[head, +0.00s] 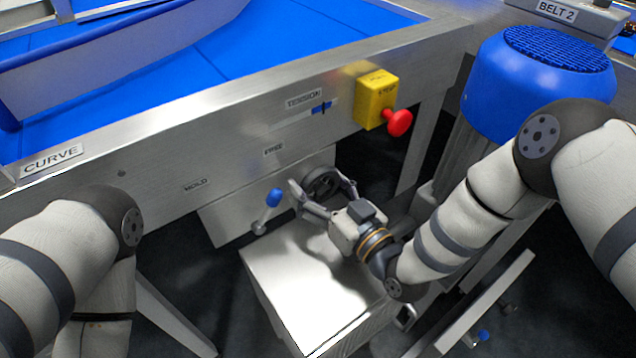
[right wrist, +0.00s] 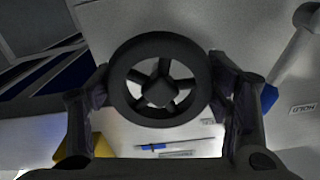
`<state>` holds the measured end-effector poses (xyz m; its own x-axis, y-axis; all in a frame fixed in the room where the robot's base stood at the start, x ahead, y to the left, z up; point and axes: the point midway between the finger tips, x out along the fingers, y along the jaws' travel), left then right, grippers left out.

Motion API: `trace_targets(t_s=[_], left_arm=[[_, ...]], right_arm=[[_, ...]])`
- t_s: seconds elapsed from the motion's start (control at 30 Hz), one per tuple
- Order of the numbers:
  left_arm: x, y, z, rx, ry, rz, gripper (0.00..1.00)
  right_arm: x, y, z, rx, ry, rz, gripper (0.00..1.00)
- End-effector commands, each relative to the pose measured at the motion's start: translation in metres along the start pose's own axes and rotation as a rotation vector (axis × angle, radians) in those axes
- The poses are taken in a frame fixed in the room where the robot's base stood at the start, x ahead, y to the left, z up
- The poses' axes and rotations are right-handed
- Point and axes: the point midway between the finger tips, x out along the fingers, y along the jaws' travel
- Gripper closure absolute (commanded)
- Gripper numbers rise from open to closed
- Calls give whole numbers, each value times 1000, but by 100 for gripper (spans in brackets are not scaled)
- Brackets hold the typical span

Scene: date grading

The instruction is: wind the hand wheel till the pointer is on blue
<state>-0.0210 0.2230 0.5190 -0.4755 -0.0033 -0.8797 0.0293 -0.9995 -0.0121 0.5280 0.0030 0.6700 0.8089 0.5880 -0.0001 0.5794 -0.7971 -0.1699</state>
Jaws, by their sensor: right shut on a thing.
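The dark hand wheel (head: 322,183) is on the machine's front below the belt frame. It fills the middle of the right wrist view (right wrist: 160,118), with its spokes and hub showing. My right gripper (head: 324,186) is shut on the wheel, one finger on each side of the rim. The TENSION gauge (head: 301,113) is a slot above the wheel with a blue band at its right end. A small dark pointer (head: 323,108) appears to stand within the blue band. The gauge also shows small in the right wrist view (right wrist: 165,147). My left gripper is out of view.
A blue-handled lever (head: 272,199) stands close left of the wheel, near FREE and HOLD labels. A yellow box with a red stop button (head: 398,122) is up to the right. A metal box (head: 310,290) lies below my right gripper. A blue motor (head: 540,80) stands right.

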Motion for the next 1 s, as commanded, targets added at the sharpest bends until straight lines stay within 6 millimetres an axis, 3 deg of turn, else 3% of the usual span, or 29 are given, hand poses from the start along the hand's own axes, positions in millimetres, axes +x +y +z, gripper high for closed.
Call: trace_targets(t_s=[0.37, 0.4, 0.47, 0.83, 1.0], left_arm=[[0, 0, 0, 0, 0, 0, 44], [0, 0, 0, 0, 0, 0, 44], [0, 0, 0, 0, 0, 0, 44], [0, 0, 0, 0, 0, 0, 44], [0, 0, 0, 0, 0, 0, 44]], right_arm=[[0, 0, -1, -4, 3, 1, 56], [0, 0, -1, -3, 3, 1, 22], [0, 0, -1, -3, 3, 1, 8], [-3, 0, 0, -2, 0, 0, 7], [-39, 1, 1, -1, -4, 2, 7]])
